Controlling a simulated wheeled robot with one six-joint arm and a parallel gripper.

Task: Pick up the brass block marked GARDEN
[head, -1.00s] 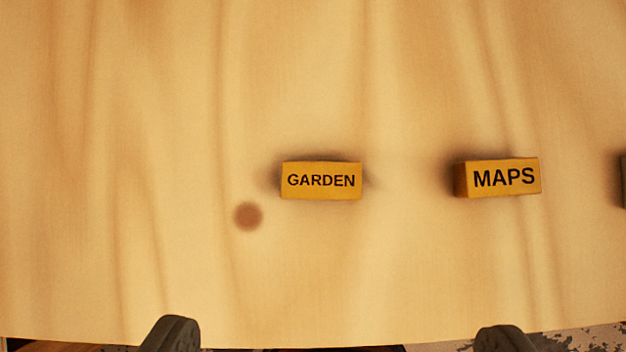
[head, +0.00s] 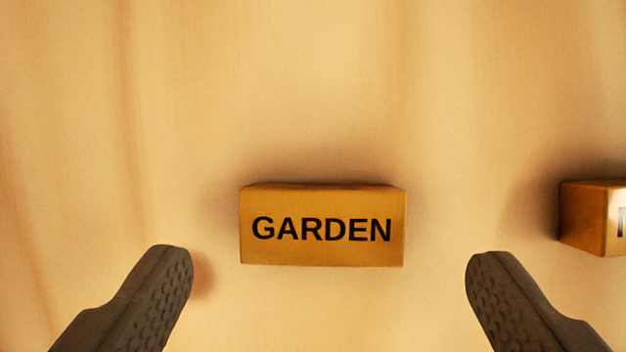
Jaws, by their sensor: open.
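The brass block marked GARDEN (head: 322,247) lies on the pale wooden surface near the middle of the head view, with its lettering facing me. My gripper (head: 330,272) is open and empty. Its two dark, dimpled fingers show at the lower left and lower right. The block appears between the lines of the two fingers and slightly farther up the picture, with a gap on each side. Neither finger appears to touch it.
A second brass block (head: 585,218) is cut off by the right edge, with only the start of its lettering showing. A brown round spot (head: 203,275) is partly hidden behind the left finger. The surface (head: 300,80) above the GARDEN block is clear.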

